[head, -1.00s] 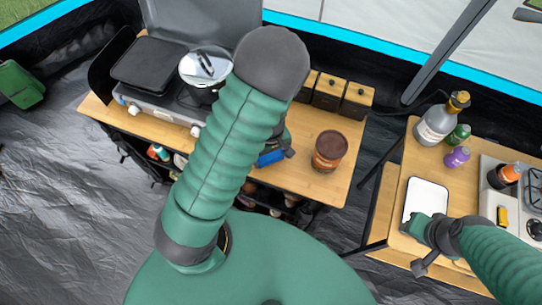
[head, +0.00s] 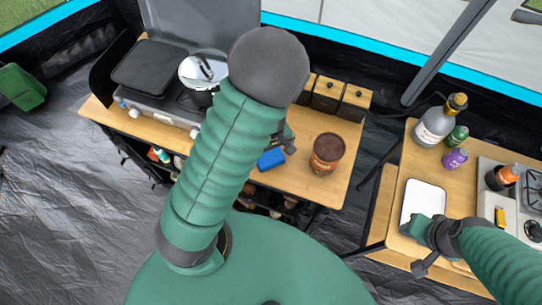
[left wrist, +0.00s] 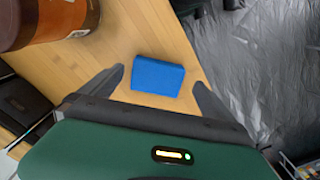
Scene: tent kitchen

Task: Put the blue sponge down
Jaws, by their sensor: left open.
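The blue sponge (head: 271,158) lies on the wooden table near its front edge, left of a brown jar. It also shows in the left wrist view (left wrist: 158,76), resting on the wood ahead of my left gripper's fingers. My left gripper (left wrist: 160,84) is open, one finger on each side of the sponge's line, with gaps between the fingers and the sponge. In the head view my left gripper (head: 285,138) is partly hidden behind my own arm, just above the sponge. My right gripper (head: 424,240) is at the white tray's lower edge; its fingers are too small to read.
The brown jar (head: 327,152) stands right of the sponge. A stove with a pot (head: 200,68) is at the left, and wooden boxes (head: 340,96) stand at the back. The right table (head: 402,150) holds a white tray (head: 424,202), bottles and a second stove.

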